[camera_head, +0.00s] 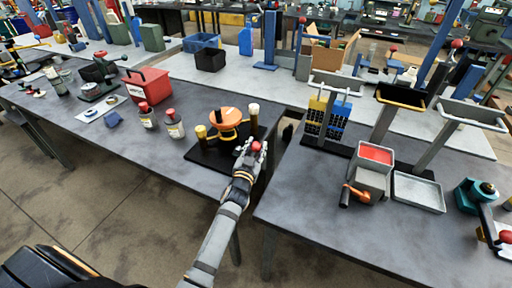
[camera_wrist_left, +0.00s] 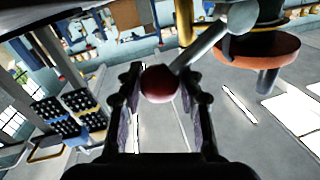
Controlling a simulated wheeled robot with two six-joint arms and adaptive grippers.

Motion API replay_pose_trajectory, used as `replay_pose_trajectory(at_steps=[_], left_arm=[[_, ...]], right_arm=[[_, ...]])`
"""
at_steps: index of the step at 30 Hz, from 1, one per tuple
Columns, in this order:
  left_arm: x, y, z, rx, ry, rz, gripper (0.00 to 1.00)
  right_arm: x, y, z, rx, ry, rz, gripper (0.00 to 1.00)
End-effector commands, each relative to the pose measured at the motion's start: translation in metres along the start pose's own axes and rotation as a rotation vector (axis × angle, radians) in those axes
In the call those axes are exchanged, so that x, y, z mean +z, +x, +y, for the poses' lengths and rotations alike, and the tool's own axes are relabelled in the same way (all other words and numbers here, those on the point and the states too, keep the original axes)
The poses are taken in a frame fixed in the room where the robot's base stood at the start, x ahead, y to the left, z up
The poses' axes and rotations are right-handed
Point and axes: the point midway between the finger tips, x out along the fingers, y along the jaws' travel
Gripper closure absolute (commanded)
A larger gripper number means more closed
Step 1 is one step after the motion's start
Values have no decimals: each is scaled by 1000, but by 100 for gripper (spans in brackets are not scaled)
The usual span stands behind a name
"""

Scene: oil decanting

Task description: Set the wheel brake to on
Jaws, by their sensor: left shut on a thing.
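The wheel device stands on a black base plate (camera_head: 212,158) near the table's right end, with an orange wheel (camera_head: 227,117) and yellow posts at its sides. A lever with a red knob (camera_head: 256,145) sticks out from it toward me. My left gripper (camera_head: 250,151) is shut on this knob. In the left wrist view the red knob (camera_wrist_left: 160,83) sits between the two fingers of my left gripper (camera_wrist_left: 160,98), and the grey lever (camera_wrist_left: 202,47) runs up to the right toward the orange wheel (camera_wrist_left: 258,49). My right gripper is not in view.
Two jars (camera_head: 174,124) and a red box (camera_head: 149,86) stand left of the device. A gap separates this table from the right one, which holds a blue and yellow rack (camera_head: 328,118), a grey crank box (camera_head: 371,172) and a shallow tray (camera_head: 419,193).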

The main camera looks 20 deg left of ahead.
Motion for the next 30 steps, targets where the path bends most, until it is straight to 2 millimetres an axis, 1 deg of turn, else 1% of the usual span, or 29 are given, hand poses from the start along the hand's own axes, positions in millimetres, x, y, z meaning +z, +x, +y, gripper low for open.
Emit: replay_pose_trajectory(at_steps=[8, 14, 20, 30], left_arm=[[1, 0, 0, 1, -12, -5, 100], [-3, 0, -4, 3, -73, -17, 100], [-12, 1, -14, 7, -208, -39, 100], [-22, 4, -36, 15, -493, -89, 100]], right_arm=[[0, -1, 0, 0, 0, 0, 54], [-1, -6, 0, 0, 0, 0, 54], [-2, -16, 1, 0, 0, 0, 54], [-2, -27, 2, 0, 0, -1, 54]])
